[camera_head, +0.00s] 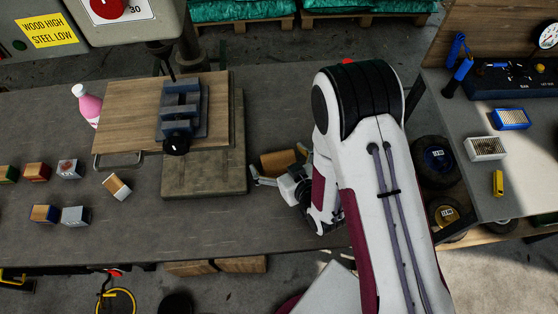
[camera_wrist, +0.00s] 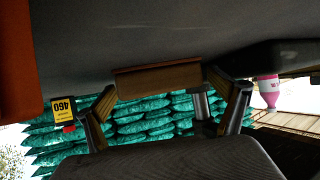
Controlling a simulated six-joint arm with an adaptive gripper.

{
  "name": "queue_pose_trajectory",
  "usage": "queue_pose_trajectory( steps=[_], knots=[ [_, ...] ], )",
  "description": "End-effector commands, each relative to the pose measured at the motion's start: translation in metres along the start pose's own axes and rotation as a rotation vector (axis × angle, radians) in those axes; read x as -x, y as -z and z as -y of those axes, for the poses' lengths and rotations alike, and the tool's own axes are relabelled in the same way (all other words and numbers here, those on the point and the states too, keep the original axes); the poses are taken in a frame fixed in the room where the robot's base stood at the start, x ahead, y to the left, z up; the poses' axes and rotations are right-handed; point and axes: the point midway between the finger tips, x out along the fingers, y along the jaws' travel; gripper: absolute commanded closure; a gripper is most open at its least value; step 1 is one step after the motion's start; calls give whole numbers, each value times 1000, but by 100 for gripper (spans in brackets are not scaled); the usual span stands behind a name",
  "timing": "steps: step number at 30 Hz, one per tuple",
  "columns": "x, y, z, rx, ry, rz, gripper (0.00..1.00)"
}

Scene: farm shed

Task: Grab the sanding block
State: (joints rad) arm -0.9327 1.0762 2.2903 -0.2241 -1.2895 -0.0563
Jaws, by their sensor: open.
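A brown block (camera_head: 279,162), which looks like the sanding block, lies on the dark workbench (camera_head: 130,225), right of the clamp stand. My gripper (camera_head: 277,168) is low over the bench on the near side of this block, with its fingers spread. In the wrist view, which is upside down, the brown block (camera_wrist: 158,79) sits between and just beyond the open fingers (camera_wrist: 162,93). No contact with the fingers is visible. My arm covers part of the bench to the right of the block.
A wooden stand with a blue-grey vise (camera_head: 181,106) is left of the gripper. A pink bottle (camera_head: 88,105) and several small coloured blocks (camera_head: 70,169) are further left. A side table (camera_head: 465,115) with small boxes is at the right.

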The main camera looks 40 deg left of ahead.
Motion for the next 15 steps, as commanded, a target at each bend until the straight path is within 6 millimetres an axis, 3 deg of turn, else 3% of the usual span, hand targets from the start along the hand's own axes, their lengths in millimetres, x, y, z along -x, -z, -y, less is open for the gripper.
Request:
queue_pose_trajectory(
  steps=[2,6,15],
  knots=[
    [0,0,0,0,0,0,9],
    [0,0,0,0,0,0,46],
    [0,0,0,0,0,0,47]
  ],
)
